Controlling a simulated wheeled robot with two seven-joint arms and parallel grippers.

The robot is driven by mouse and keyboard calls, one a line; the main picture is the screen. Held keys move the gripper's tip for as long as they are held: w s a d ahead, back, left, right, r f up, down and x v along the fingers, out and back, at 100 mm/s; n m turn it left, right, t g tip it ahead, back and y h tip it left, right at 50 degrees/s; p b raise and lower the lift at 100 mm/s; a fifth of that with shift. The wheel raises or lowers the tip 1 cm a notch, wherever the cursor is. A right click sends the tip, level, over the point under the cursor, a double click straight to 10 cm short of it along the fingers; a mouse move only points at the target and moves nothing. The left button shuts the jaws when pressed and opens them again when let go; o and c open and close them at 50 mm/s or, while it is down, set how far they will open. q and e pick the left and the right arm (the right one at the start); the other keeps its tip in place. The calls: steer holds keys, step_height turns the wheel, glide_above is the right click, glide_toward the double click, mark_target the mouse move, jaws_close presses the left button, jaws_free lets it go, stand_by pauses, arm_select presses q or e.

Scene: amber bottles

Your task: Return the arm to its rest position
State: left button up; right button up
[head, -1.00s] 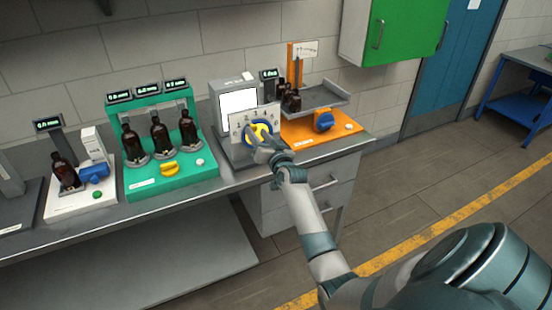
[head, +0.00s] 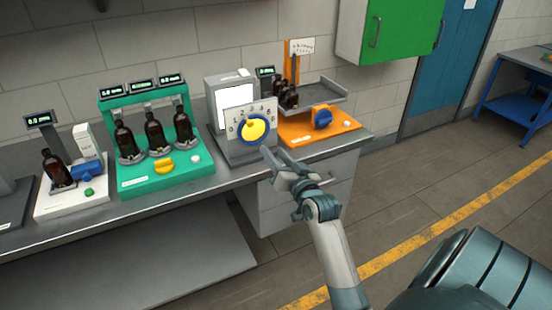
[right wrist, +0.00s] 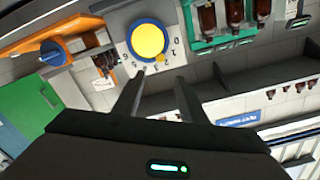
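My right gripper (head: 270,167) hangs in the air just in front of the bench edge, apart from the dial. Its fingers are spread with nothing between them, as the right wrist view (right wrist: 158,88) also shows. My right arm reaches up from the bottom of the head view. The dial (head: 254,128), a yellow knob in a blue ring on a numbered plate, is on the grey machine behind the gripper. It also shows in the right wrist view (right wrist: 148,40). My left gripper is not in view.
On the bench stand a green station (head: 166,179) with three amber bottles, a white station (head: 60,204) with one bottle, and an orange station (head: 345,127) with small bottles. A drawer unit (head: 335,195) is below. The floor to the right is clear.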

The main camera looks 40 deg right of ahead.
steer(key=shift+s, duration=0.2)
stand_by(0.5)
